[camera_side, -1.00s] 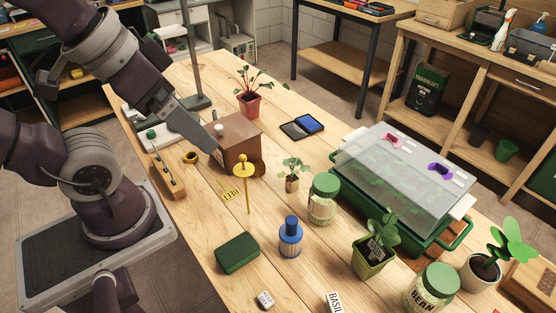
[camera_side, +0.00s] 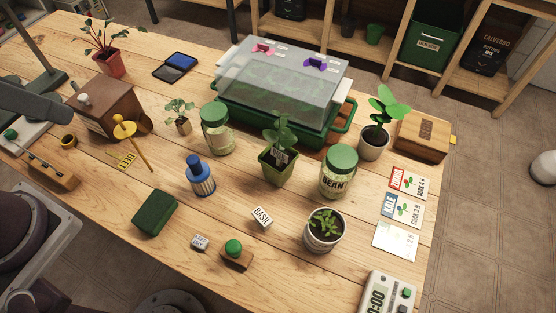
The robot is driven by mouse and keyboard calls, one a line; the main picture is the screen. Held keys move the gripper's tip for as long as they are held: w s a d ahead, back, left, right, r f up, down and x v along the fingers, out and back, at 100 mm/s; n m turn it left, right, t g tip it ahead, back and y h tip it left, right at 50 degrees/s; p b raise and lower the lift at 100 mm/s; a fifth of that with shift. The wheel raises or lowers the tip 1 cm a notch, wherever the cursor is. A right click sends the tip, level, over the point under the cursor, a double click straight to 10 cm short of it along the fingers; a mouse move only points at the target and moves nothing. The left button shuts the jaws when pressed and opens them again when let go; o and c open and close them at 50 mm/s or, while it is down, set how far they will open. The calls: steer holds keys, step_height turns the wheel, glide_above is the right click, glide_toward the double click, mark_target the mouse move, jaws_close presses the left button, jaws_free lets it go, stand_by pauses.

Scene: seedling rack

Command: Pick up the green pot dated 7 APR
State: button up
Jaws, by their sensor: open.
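A square green pot (camera_side: 277,168) holds a leafy seedling and stands upright on the wooden table, in front of the lidded propagator.
A clear-lidded green propagator (camera_side: 228,112) stands behind the pot. A green-lidded jar (camera_side: 216,133) is to its left and a BEAN jar (camera_side: 337,176) to its right. A blue bottle (camera_side: 200,177) and a white potted seedling (camera_side: 323,232) stand nearer.

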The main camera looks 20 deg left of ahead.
steer(key=t+h, duration=0.2)
steer(key=t, duration=0.2)
glide_above(270, 166)
steer(key=w+a, duration=0.3)
step_height(270, 166, down, 18)
steer(key=s+d+f+t, duration=0.1)
steer(key=f, duration=0.2)
steer(key=s+d+f+m+t, duration=0.1)
steer(key=f, duration=0.2)
steer(key=s+f+m+t, duration=0.1)
steer(key=f, duration=0.2)
steer(key=shift+s+d+h, duration=0.3)
steer(key=shift+d+h, duration=0.1)
steer(key=shift+w+f+t, duration=0.15)
steer(key=shift+f+t, duration=0.05)
steer(key=shift+t, duration=0.2)
steer(key=x, duration=0.6)
steer(key=shift+w, duration=0.35)
steer(key=shift+r, duration=0.1)
steer(key=c, duration=1.6)
